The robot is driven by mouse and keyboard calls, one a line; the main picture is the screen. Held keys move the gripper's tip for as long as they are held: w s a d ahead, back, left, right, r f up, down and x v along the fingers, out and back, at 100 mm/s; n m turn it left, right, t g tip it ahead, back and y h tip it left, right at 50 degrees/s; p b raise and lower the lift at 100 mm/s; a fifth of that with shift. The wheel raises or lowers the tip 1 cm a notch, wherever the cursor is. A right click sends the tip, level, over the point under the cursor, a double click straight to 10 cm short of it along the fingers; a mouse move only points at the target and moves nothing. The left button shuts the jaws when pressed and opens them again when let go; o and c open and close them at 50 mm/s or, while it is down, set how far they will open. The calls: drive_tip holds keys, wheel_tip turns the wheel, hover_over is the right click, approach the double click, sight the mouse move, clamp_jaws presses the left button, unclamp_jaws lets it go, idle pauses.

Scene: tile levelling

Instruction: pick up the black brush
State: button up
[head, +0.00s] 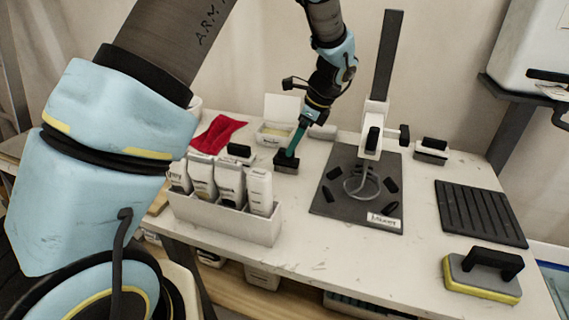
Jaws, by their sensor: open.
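A black block-shaped head (286,162) with a slanted teal handle (296,141) stands on the white table, left of the dark mat; it looks like the black brush. My gripper (305,119) is at the top end of that handle, pointing down. The jaws are open, but the fingertips are small and dark here. I cannot tell whether they touch the handle or surround it.
A white holder (226,217) with several tubes stands front left. A red cloth (217,134) and a white box (281,113) are behind. A stand (374,130) rises on the dark mat (335,198). A grooved black tray (478,212) and a yellow-edged float (482,278) lie right.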

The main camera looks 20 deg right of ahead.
sight(282, 160)
drive_tip(key=x, duration=0.3)
drive_tip(key=shift+w+a+p+x, duration=0.15)
drive_tip(key=shift+p+x, duration=0.4)
drive_tip(key=shift+x, duration=0.8)
drive_tip(key=shift+w+a+p+x, duration=0.1)
drive_tip(key=shift+p+x, duration=0.45)
drive_tip(key=shift+x, duration=0.85)
drive_tip(key=shift+d+r, duration=0.1)
drive_tip(key=shift+r, duration=0.05)
drive_tip(key=shift+c, duration=0.2)
clamp_jaws()
